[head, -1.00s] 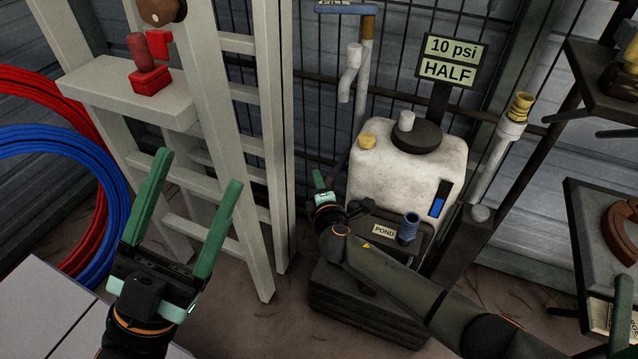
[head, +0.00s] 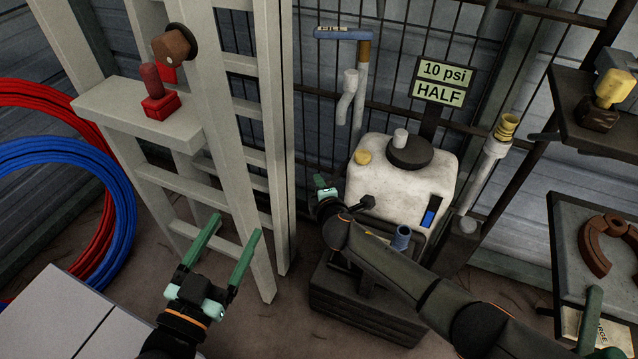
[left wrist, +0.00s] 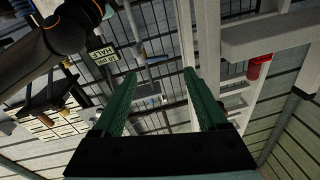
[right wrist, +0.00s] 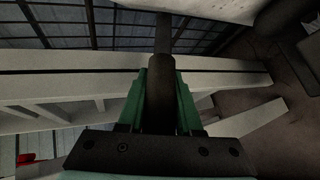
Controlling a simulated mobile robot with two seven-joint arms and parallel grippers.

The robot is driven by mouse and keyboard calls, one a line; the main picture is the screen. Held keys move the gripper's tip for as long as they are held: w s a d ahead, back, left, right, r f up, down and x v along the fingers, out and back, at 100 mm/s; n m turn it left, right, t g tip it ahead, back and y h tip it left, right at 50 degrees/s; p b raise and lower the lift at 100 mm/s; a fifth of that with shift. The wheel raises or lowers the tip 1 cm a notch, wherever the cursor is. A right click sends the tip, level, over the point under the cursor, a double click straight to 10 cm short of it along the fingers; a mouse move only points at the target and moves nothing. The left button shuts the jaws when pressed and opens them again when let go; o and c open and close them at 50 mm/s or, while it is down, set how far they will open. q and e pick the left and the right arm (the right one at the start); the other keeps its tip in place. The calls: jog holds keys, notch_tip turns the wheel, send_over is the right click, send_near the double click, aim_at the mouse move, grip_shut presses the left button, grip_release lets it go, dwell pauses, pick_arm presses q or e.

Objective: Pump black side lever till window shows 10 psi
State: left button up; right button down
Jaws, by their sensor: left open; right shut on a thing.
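A white tank (head: 395,182) with a dark cap stands at the back, right of the ladder. The sign (head: 443,82) above it reads "10 psi" and "HALF". My right gripper (head: 322,184) is beside the tank's left side; its far end is partly hidden by my own wrist in the head view. In the right wrist view its fingers (right wrist: 160,100) are closed around a dark bar, the black side lever (right wrist: 161,88). My left gripper (head: 230,240) is open and empty in front of the ladder; its spread fingers also show in the left wrist view (left wrist: 158,98).
A pale ladder (head: 245,110) stands left of the tank, with a red item (head: 158,100) on its shelf. Red and blue hose coils (head: 125,215) hang at left. A dark crate (head: 365,312) sits below the tank, partly behind my right arm. Shelves (head: 560,240) stand at right.

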pick_arm(q)
jog(key=s+f+n+g+p, duration=0.1)
jog(key=s+f+g+p, duration=0.1)
jog(key=f, duration=0.3)
jog(key=s+f+g+y+p, duration=0.1)
jog(key=s+f+g+p, duration=0.1)
jog(key=f+g, duration=0.2)
jog(key=s+d+f+n+g+y+p, duration=0.1)
jog(key=s+f+g+p, duration=0.1)
jog(key=f, duration=0.4)
jog(key=shift+s+f+n+g+p, duration=0.3)
jog(key=shift+s+f+g+p, duration=0.1)
jog(key=shift+s+p, duration=0.1)
pick_arm(e)
jog(key=r, duration=0.1)
jog(key=w+r+g, duration=0.1)
jog(key=r, duration=0.1)
jog(key=shift+w+d+r+m+g, duration=0.15)
jog(key=shift+w+d+m+g, duration=0.15)
jog(key=shift+d+m, duration=0.1)
jog(key=c, duration=0.6)
grip_release()
jog(key=shift+s+a, duration=0.1)
pick_arm(q)
jog(key=shift+r, duration=0.15)
pick_arm(e)
jog(key=shift+s, duration=0.1)
